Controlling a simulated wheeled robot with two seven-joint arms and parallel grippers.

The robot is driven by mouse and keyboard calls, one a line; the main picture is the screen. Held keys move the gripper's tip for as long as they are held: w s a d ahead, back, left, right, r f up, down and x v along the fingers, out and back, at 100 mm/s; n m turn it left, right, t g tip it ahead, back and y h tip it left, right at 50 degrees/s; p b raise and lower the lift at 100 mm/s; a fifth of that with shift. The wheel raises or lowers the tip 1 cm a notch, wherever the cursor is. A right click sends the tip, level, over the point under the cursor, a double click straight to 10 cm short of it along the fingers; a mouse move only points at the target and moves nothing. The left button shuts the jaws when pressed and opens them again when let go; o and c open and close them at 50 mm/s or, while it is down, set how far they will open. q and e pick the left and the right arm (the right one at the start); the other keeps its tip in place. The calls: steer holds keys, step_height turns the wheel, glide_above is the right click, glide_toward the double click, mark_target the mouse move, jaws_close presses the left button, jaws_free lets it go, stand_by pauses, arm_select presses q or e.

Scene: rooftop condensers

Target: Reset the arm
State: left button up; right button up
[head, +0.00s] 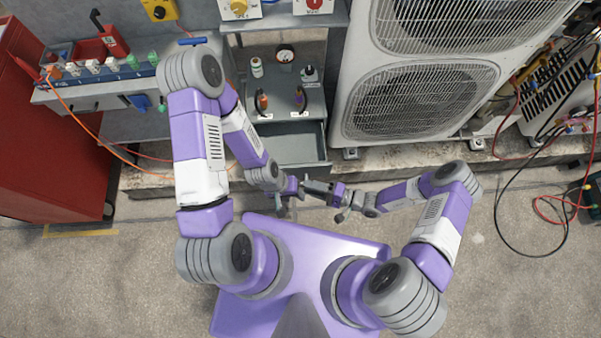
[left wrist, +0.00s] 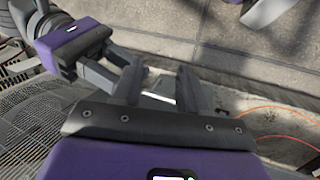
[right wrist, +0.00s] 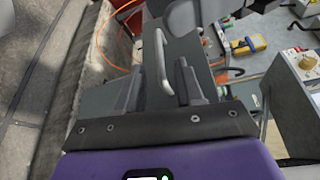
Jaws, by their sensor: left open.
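My left gripper (head: 302,190) hangs in front of the grey cabinet, low in the middle of the head view. In the left wrist view its fingers (left wrist: 158,88) are spread, with nothing held between them. My right gripper (head: 316,186) is close beside it, pointing left toward it. In the right wrist view its fingers (right wrist: 155,88) stand apart. A pale bar handle (right wrist: 162,62) on a grey front shows between and beyond them; I see no grip on it. Both arms are bent and reach inward.
The cabinet's drawer (head: 300,148) stands open, with bottles and a gauge on the shelf (head: 285,80) above. A condenser unit (head: 415,100) is at right, a red cabinet (head: 45,150) at left. Cables (head: 530,220) lie on the right floor.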

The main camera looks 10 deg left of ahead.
steer(key=shift+d, duration=0.55)
steer(key=shift+s, duration=0.1)
steer(key=s+d+n+g+h, duration=0.2)
steer(key=s+d+g+h, duration=0.4)
steer(key=s+h, duration=0.2)
steer(key=w+d+r+m+t+h, duration=0.1)
steer(key=w+d+r+t+h, duration=0.2)
steer(key=d+r+t+h, duration=0.1)
steer(key=d+t, duration=0.1)
steer(key=d, duration=0.1)
steer(key=shift+w+d+m+h, duration=0.15)
steer(key=shift+d+m+h, duration=0.15)
steer(key=shift+d+h, duration=0.1)
